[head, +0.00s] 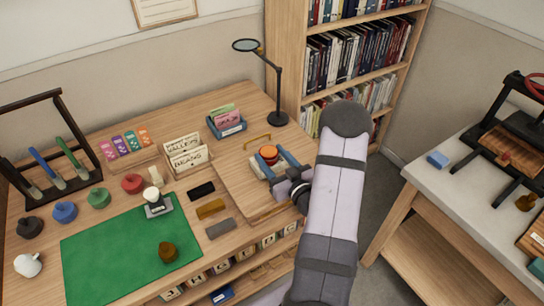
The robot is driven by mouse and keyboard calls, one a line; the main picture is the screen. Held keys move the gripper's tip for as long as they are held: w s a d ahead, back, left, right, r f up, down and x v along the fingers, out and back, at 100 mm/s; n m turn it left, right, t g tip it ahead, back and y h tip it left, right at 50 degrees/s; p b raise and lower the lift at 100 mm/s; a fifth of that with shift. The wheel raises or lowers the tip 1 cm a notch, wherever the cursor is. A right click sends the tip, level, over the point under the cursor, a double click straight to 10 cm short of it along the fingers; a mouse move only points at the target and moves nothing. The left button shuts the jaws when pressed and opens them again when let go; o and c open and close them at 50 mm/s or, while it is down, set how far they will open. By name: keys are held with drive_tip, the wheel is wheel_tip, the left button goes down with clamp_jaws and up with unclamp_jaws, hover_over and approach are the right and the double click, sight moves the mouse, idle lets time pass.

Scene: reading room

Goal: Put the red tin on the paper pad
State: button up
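A round orange-red thing with a darker red side (268,153), perhaps the red tin, is at the fingertips of my gripper (272,160). The blue fingers are apart, one on either side of it, over the wooden board at the desk's right. I cannot tell whether they touch it. A pale patch (257,169) beside the left finger may be the paper pad; the fingers cover much of it. Another red round container (132,183) stands at the left, in a row with green, blue and black ones, apart from my gripper.
The board (232,178) has brass handles. A lamp (278,117) and a card box (227,124) stand behind. Dark, ochre and grey blocks (211,208) lie left of the board. The green mat (110,255) holds a brown knob; its middle is clear.

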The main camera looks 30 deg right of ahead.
drive_tip(key=shift+o, duration=0.8)
drive_tip(key=shift+r, duration=0.1)
drive_tip(key=shift+r, duration=0.15)
drive_tip(key=s, duration=0.6)
drive_tip(key=s+b, duration=0.1)
drive_tip(key=s, duration=0.3)
drive_tip(key=shift+a+r, duration=0.1)
drive_tip(key=shift+r, duration=0.15)
drive_tip(key=shift+s+a, duration=0.15)
drive_tip(key=shift+s, duration=0.85)
